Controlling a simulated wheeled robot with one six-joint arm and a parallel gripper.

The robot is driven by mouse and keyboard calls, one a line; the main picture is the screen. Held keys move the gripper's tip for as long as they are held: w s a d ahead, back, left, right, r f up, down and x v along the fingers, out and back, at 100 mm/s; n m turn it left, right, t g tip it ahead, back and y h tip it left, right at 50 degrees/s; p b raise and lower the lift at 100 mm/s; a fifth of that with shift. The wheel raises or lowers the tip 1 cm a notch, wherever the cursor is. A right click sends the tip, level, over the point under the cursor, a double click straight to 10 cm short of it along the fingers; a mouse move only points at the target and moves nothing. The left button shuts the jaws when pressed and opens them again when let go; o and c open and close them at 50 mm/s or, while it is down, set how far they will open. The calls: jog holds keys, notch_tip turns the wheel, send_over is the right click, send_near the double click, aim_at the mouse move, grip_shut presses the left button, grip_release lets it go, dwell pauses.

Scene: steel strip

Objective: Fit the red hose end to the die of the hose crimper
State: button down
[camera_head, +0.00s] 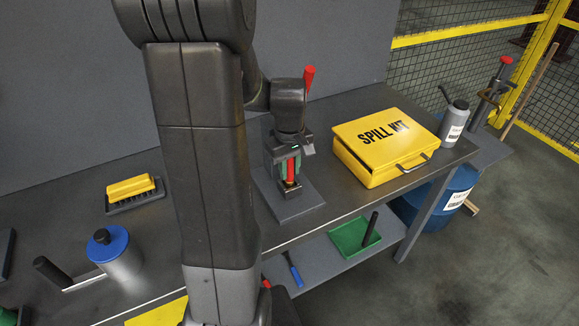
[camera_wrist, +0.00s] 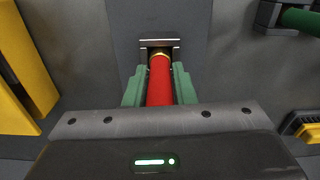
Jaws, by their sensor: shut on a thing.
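The red hose end (camera_head: 291,172) stands about upright in my gripper (camera_head: 289,166) in the head view. In the wrist view the red hose end (camera_wrist: 160,82) runs away from me between the two green fingers of my gripper (camera_wrist: 159,88), which are shut on it. Its brass-coloured far tip is at the dark opening of the die (camera_wrist: 160,44). The tip appears at or just inside the opening; how deep it sits is hidden. The hose crimper (camera_head: 292,204) has a grey base plate on the bench, and a red-handled lever (camera_head: 309,78) shows behind my wrist.
A yellow spill kit case (camera_head: 385,145) lies right of the crimper, with a grey bottle (camera_head: 454,122) beyond it. A yellow brush (camera_head: 131,187) and a blue-lidded can (camera_head: 117,258) are at left. The lower shelf holds a green tray (camera_head: 352,240).

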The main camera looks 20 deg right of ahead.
jog(key=shift+f+b, duration=0.55)
jog(key=shift+f, duration=0.25)
jog(key=c, duration=1.1)
grip_release()
jog(key=shift+c, duration=0.2)
jog(key=shift+r, duration=0.1)
notch_tip(320, 180, up, 8)
jog(key=shift+f, duration=0.25)
jog(key=shift+f, duration=0.1)
